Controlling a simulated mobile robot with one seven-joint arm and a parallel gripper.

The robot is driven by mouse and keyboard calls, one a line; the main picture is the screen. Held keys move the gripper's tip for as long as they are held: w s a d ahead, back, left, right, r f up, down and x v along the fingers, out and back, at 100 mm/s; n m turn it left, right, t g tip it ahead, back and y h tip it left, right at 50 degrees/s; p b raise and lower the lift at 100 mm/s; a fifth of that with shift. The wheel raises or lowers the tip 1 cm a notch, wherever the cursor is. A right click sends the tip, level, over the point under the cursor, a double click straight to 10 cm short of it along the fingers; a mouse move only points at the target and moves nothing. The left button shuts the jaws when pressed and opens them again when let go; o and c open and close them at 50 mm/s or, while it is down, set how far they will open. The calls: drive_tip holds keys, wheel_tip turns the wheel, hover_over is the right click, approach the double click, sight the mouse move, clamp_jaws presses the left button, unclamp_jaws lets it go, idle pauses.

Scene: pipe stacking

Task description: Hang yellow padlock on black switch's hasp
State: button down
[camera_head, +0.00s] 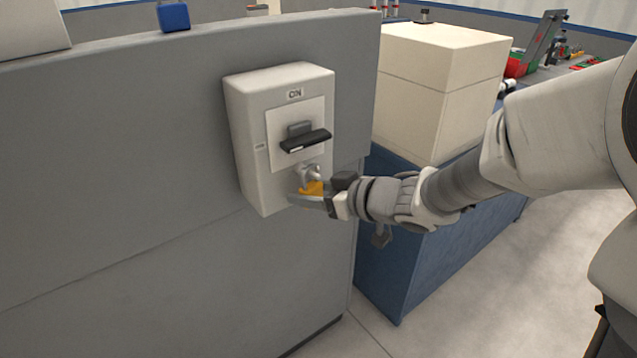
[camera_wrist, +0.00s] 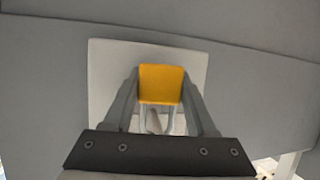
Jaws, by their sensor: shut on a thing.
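The switch box (camera_head: 247,140) is pale, marked ON, and mounted on a grey wall panel. Its black switch handle (camera_head: 306,141) sticks out near the middle. A small light metal hasp (camera_head: 308,172) shows just below the handle. My gripper (camera_head: 315,196) is shut on the yellow padlock (camera_head: 313,188) in front of the box's lower part, right at the hasp. In the wrist view the padlock (camera_wrist: 161,84) sits between my fingertips, with its shackle partly visible. I cannot tell whether the shackle is through the hasp or only beside it.
The grey panel (camera_head: 120,150) fills the left side. A cream box (camera_head: 440,80) stands on a blue cabinet (camera_head: 400,240) to the right, close behind my arm. A blue object (camera_head: 173,16) sits on the panel's top edge. Open floor (camera_head: 480,300) lies at lower right.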

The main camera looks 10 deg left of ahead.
drive_tip(key=shift+w+a, duration=0.1)
drive_tip(key=shift+a, duration=0.2)
drive_tip(key=shift+c, duration=0.6)
unclamp_jaws()
drive_tip(key=shift+d+r+p, duration=0.25)
drive_tip(key=shift+d+p, duration=0.05)
drive_tip(key=shift+d, duration=0.05)
drive_tip(key=p+v, duration=0.7)
drive_tip(key=v, duration=1)
drive_tip(key=w+d+r+m+t+h+p, duration=0.35)
drive_tip(key=d+r+h, duration=0.25)
drive_tip(key=d, duration=0.2)
drive_tip(key=w+d+r+m+t+h+p, duration=0.2)
drive_tip(key=d+r+m+t+h, duration=0.1)
drive_tip(key=d+r+m+h, duration=0.25)
drive_tip(key=s+d+r+m+g+h+p, duration=0.2)
drive_tip(key=s+d+r+g+h, duration=0.1)
drive_tip(key=s+d, duration=0.25)
drive_tip(key=s+a+m+g+y+p, duration=0.1)
drive_tip(key=s+a+g+y+p, duration=0.1)
drive_tip(key=s, duration=1)
drive_tip(key=a+g+p, duration=0.1)
drive_tip(key=a+g, duration=0.1)
drive_tip(key=a, duration=0.1)
drive_tip(key=shift+a+r+y, duration=0.2)
drive_tip(key=shift+r+y, duration=0.15)
